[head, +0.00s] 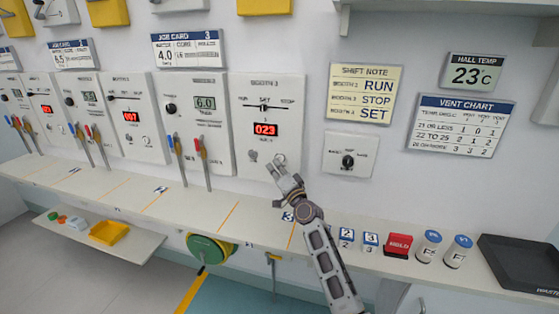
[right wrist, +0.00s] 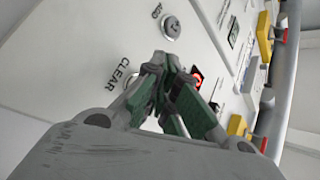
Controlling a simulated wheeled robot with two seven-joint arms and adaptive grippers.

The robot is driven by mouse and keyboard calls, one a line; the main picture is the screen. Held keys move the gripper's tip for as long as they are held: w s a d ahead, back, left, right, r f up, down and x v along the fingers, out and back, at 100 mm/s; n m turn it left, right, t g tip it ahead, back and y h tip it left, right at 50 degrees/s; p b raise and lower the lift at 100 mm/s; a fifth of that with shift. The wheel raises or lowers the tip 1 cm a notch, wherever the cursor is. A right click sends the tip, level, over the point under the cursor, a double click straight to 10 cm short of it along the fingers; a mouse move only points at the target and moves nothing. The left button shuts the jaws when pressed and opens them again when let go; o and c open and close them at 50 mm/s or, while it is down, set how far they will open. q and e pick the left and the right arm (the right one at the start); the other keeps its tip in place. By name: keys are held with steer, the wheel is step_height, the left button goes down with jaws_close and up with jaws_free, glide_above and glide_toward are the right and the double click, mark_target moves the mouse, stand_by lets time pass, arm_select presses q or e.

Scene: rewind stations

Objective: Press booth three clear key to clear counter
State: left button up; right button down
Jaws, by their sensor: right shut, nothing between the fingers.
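The booth three panel (head: 290,95) is a white box on the wall with a red-lit counter (head: 265,130) reading 023. Two round keys sit under it: a left one (head: 253,155) and a right one (head: 280,159). In the right wrist view the CLEAR label (right wrist: 121,74) is beside my fingertips, and the ADD key (right wrist: 170,27) is apart from them. My right gripper (head: 284,170) is shut and empty, its tips at the right key. The fingers mostly hide the clear key in the right wrist view; I cannot tell whether they touch it. My left gripper is out of view.
Other booth panels with red and blue levers (head: 205,155) stand left. A dial box (head: 348,157) is right of booth three. The shelf below holds numbered blocks (head: 370,242), a red HELD block (head: 398,245), two white cylinders (head: 428,246) and a black tray (head: 515,265).

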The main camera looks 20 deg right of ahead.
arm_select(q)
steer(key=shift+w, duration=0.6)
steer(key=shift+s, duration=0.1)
arm_select(e)
steer(key=shift+w+d, duration=0.1)
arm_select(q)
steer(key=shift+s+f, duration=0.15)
arm_select(e)
steer(key=shift+w+d, duration=0.15)
steer(key=shift+w, duration=0.15)
arm_select(q)
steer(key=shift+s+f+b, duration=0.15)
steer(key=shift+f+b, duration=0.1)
steer(key=shift+b, duration=0.2)
arm_select(e)
steer(key=shift+w+d, duration=0.2)
steer(key=shift+w, duration=0.05)
stand_by(0.6)
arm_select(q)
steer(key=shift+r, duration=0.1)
arm_select(e)
steer(key=shift+s, duration=0.1)
arm_select(q)
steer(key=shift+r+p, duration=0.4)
steer(key=shift+p, duration=0.1)
arm_select(e)
steer(key=shift+s+a, duration=0.45)
steer(key=shift+s, duration=0.1)
